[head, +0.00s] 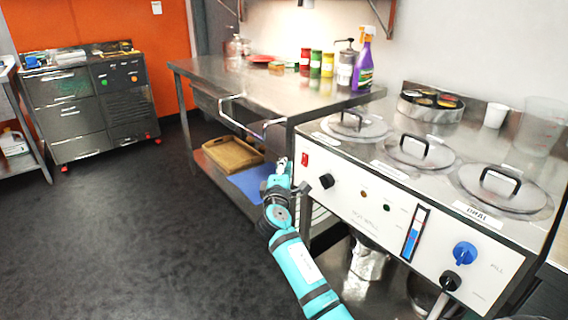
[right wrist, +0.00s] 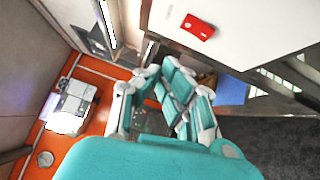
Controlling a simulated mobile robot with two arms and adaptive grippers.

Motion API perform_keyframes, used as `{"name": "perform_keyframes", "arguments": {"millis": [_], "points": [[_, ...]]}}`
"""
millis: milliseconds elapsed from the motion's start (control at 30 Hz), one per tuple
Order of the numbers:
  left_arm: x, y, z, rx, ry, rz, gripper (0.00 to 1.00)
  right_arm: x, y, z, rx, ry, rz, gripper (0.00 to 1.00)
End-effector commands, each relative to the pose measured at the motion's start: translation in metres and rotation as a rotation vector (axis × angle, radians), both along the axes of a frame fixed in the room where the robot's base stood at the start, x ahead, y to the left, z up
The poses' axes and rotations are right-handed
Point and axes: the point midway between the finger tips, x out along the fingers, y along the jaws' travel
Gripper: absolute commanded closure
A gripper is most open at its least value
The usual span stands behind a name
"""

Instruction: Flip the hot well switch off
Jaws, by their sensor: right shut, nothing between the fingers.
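The hot well (head: 365,215) is a steel unit with a white front panel at the right of the head view. Its switch (head: 305,160) is a small red rocker at the panel's upper left end. The red switch (right wrist: 198,27) also shows on the white panel at the top of the right wrist view. Which way it is tipped is too small to tell. My right gripper (head: 283,164) is shut and empty, just left of the switch and apart from it. In the right wrist view my gripper (right wrist: 174,76) is below the switch. My left gripper is out of view.
The panel also has a black knob (head: 326,181), a blue knob (head: 465,253) and a level gauge (head: 414,234). Lidded wells (head: 421,151) sit on top. A steel table (head: 255,85) with a bar handle stands behind my gripper. Dark floor (head: 130,220) is clear at left.

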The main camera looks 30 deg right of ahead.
Motion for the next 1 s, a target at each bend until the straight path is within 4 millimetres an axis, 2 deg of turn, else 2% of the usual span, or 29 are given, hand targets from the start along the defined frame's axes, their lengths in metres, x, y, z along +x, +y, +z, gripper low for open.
{"name": "perform_keyframes", "arguments": {"millis": [333,500,1000], "points": [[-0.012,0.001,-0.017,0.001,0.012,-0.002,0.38,-0.044,0.036,0.004,0.003,0.002,0.000,1.00],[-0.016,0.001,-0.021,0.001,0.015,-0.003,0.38,-0.058,0.048,0.006,0.001,0.001,-0.002,1.00],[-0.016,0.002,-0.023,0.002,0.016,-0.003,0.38,-0.062,0.051,0.006,0.000,0.001,-0.002,1.00]]}}
